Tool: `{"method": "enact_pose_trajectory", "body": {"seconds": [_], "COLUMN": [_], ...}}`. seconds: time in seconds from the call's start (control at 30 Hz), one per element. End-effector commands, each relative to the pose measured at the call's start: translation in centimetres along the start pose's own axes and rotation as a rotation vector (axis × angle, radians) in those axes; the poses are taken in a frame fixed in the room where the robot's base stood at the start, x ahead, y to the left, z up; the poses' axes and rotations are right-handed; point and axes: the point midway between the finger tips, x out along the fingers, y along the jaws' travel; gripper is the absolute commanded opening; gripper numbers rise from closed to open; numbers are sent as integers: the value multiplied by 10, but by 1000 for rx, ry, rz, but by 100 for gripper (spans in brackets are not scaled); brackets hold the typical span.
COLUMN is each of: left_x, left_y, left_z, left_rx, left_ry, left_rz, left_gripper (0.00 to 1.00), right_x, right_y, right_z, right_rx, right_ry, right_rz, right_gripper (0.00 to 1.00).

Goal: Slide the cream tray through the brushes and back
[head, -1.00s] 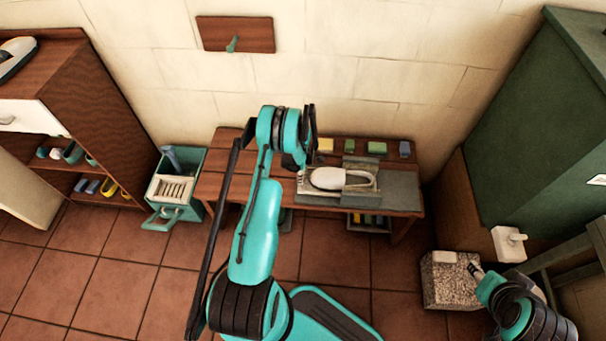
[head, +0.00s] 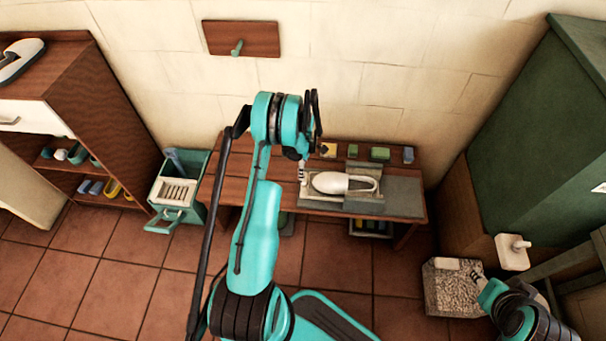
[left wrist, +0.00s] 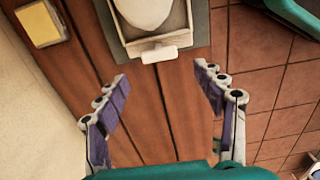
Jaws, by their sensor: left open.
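The cream tray (head: 376,187) lies on the grey mat of the low wooden bench and carries a white oval item (head: 332,182). Grey brush blocks (head: 366,167) flank its right part. In the left wrist view, the tray's T-shaped handle (left wrist: 158,54) points toward my left gripper (left wrist: 163,80). My left gripper, also in the head view (head: 313,162), is open over the bench's left part. Its fingers are spread to either side of the handle's line, with nothing between them. My right gripper (head: 478,276) is beside a speckled stone block at lower right; its jaws are unclear.
A yellow sponge (left wrist: 40,22) and green blocks (head: 380,153) line the bench's wall side. A green bin (head: 196,205) stands left, a brown shelf (head: 110,130) farther left. The speckled block (head: 446,290) and a green cabinet (head: 540,140) are right.

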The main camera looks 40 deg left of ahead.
Motion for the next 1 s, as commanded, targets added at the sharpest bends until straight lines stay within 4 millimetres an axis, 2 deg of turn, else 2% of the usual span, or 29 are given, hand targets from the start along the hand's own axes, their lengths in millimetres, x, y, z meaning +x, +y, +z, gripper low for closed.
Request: {"method": "enact_pose_trajectory", "body": {"seconds": [0.1, 0.2, 0.37, 0.87, 0.97, 1.0], "left_x": [-20, -31, -37, -37, -50, -60], "left_y": [0, 0, 0, 0, -1, -1], "left_z": [0, -1, -1, 0, 5, 10], "left_rx": [0, -1, -1, 2, 37, 68], "left_ry": [0, 1, 1, 1, 0, -1], "left_rz": [0, 0, 0, 1, 11, 19], "left_gripper": [69, 69, 69, 69, 69, 69], "right_x": [0, 0, 0, 0, 0, 0], "right_y": [0, 0, 0, 0, 0, 0], "right_z": [0, 0, 0, 0, 0, 0], "right_rx": [0, 0, 0, 0, 0, 0], "right_ry": [0, 0, 0, 0, 0, 0], "right_rz": [0, 0, 0, 0, 0, 0], "right_gripper": [40, 40, 40, 40, 40, 40]}}
